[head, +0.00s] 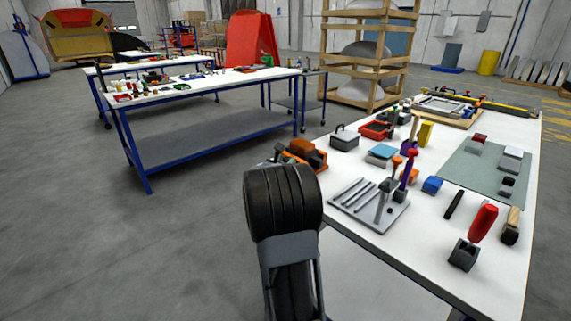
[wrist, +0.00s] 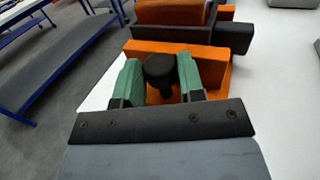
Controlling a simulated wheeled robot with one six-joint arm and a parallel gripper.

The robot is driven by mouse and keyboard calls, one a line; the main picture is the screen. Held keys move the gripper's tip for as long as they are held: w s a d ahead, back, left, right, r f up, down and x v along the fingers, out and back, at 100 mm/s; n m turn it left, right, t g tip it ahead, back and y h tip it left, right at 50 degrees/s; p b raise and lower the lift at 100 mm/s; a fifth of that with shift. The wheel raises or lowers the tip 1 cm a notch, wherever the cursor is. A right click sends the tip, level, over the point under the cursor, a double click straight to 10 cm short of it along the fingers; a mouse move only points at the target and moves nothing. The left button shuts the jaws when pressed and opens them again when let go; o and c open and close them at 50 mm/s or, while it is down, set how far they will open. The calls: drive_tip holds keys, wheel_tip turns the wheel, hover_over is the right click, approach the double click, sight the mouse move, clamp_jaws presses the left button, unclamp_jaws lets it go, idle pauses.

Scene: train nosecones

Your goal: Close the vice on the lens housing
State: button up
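The vice (head: 305,155) is orange with dark parts and stands at the near left edge of the white bench. It fills the upper middle of the wrist view, where its orange body (wrist: 215,75) shows. A rust-orange block, perhaps the lens housing (wrist: 172,12), sits at the vice's far part, partly cut off by the picture edge. My gripper (wrist: 161,75) has its green fingers on either side of a black knob (wrist: 160,70) at the vice's near end. The fingers look very close to the knob, but I cannot tell whether they press on it. The gripper itself is hidden in the head view.
A grey slotted plate (head: 368,205), a red-handled tool (head: 482,222), a dark grey box (head: 344,138) and several small blocks stand on the white bench (head: 420,255). A blue-framed table (head: 200,90) stands behind. Open floor (head: 80,240) lies to the left.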

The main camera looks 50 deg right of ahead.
drive_tip(key=shift+c, duration=0.9)
drive_tip(key=m+g+p, duration=0.1)
drive_tip(key=g, duration=0.1)
drive_tip(key=m+g+p, duration=0.1)
drive_tip(key=m+g, duration=0.1)
drive_tip(key=g, duration=0.1)
drive_tip(key=shift+w+r+m+g+h+p, duration=0.1)
drive_tip(key=shift+w+m+g+h+p, duration=0.2)
drive_tip(key=shift+w+h+p, duration=0.1)
drive_tip(key=m+g+p, duration=0.1)
drive_tip(key=g, duration=0.1)
drive_tip(key=m+g+y+p, duration=0.1)
drive_tip(key=m+g, duration=0.1)
drive_tip(key=g, duration=0.1)
drive_tip(key=m+g+y+p, duration=0.1)
drive_tip(key=m+g+p, duration=0.1)
drive_tip(key=g, duration=0.1)
drive_tip(key=shift+w, duration=0.25)
drive_tip(key=shift+m+g, duration=0.4)
drive_tip(key=o, duration=0.6)
drive_tip(key=shift+d, duration=0.1)
drive_tip(key=shift+w, duration=0.1)
